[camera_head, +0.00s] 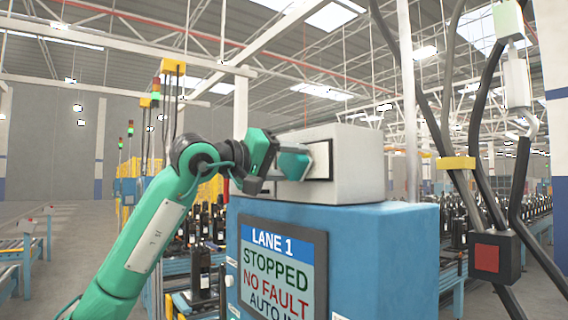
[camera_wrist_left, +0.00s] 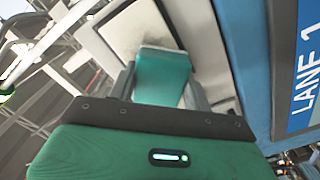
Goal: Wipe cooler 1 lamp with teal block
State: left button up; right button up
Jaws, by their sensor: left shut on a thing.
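The teal block (camera_head: 294,163) is held in my left gripper (camera_head: 283,166), at the front face of a pale grey box on the blue cabinet. In the left wrist view my left gripper (camera_wrist_left: 160,88) has a finger on each side of the teal block (camera_wrist_left: 162,75). The block's far end is over a pale panel (camera_wrist_left: 132,30) in a dark frame, which also shows in the head view (camera_head: 321,158). This panel may be the cooler 1 lamp; no label for it shows. A grey smudge lies beside the block. Contact is hard to tell. My right gripper is out of view.
The blue cabinet (camera_head: 385,235) carries the pale grey box (camera_head: 358,160) and a "LANE 1" screen (camera_head: 283,270) reading stopped, no fault. Conveyors with dark bottle-like items stand behind.

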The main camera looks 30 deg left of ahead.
aim_at(296, 160)
pick_arm(q)
jog(key=shift+s+d, duration=0.35)
jog(key=shift+d, duration=0.4)
jog(key=shift+s+d, duration=0.3)
jog(key=shift+d, duration=0.4)
jog(key=shift+s+d, duration=0.35)
jog(key=shift+d, duration=0.55)
jog(key=shift+s+d, duration=0.3)
jog(key=shift+d, duration=0.55)
jog(key=shift+w, duration=0.1)
jog(key=shift+a, duration=0.1)
jog(key=shift+w+a, duration=0.15)
jog(key=shift+a, duration=0.25)
jog(key=shift+w+a, duration=0.3)
jog(key=shift+a, duration=0.5)
jog(key=shift+w+a, duration=0.3)
jog(key=shift+a, duration=0.45)
jog(key=shift+w+a+p, duration=0.35)
jog(key=shift+a+p, duration=0.1)
jog(key=shift+a, duration=0.25)
jog(key=shift+w+a, duration=0.25)
jog(key=shift+a, duration=0.35)
jog(key=shift+w+a, duration=0.2)
jog(key=shift+a, duration=0.35)
